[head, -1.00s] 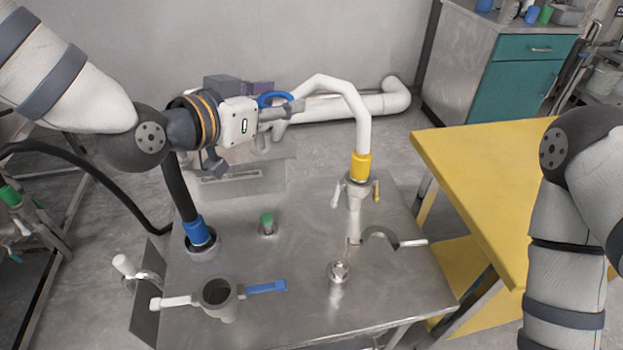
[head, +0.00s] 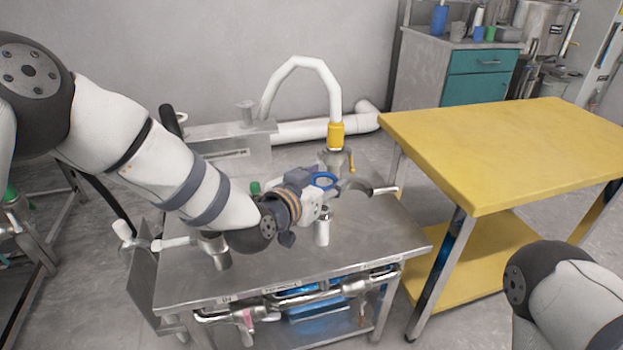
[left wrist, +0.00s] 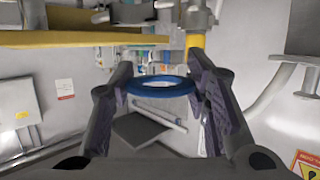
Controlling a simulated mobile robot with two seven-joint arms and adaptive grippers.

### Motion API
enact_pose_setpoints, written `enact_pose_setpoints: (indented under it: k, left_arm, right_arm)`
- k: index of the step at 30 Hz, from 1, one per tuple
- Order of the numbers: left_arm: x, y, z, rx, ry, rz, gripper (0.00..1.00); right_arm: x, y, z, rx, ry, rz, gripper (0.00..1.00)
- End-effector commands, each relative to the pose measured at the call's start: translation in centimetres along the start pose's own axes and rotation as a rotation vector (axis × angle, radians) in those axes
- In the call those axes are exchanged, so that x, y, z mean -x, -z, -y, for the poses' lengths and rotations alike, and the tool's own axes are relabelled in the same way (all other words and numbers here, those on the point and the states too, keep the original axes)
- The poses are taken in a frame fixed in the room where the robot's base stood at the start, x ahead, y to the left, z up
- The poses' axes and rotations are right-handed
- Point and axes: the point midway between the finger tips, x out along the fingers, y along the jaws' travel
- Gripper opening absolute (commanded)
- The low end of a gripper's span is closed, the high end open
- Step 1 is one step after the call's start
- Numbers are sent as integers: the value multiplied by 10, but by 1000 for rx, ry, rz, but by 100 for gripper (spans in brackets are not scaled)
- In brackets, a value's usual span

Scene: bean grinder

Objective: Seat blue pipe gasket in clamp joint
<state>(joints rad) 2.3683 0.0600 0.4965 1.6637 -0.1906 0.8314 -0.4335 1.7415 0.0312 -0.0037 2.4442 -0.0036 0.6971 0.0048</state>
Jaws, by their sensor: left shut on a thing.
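The blue pipe gasket (head: 325,173) is a ring held by my left gripper (head: 318,194). In the left wrist view the gasket (left wrist: 160,93) sits between the two fingertips of the left gripper (left wrist: 160,88). In the head view it is above the metal table, by the short metal post (head: 322,232) of the clamp joint and apart from it. The curved clamp arm (head: 371,189) stands open to the right of the post.
A white hose with a yellow collar (head: 336,135) rises behind the clamp. A valve with a white handle (head: 172,243) is partly hidden by my left arm. A yellow table (head: 500,150) stands at the right. The metal table's front right (head: 390,240) is clear.

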Motion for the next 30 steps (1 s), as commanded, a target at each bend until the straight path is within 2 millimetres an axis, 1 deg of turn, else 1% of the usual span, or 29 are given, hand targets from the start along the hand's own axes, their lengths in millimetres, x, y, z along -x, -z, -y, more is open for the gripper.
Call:
enact_pose_setpoints:
  k: [13, 25, 27, 30]
  left_arm:
    - [0, 2, 0, -2, 0, -2, 29]
    - [-14, -46, 0, 2, -2, 5, 29]
    - [-16, -52, 0, 2, -1, 4, 29]
    - [-17, -56, 0, 2, -1, 2, 29]
  right_arm:
    - [4, 2, 0, 0, 0, -10, 40]
    - [-21, -4, 0, 1, -2, 39, 40]
    - [-25, -4, 0, 2, -2, 45, 40]
    - [-27, -5, 0, 2, -2, 49, 40]
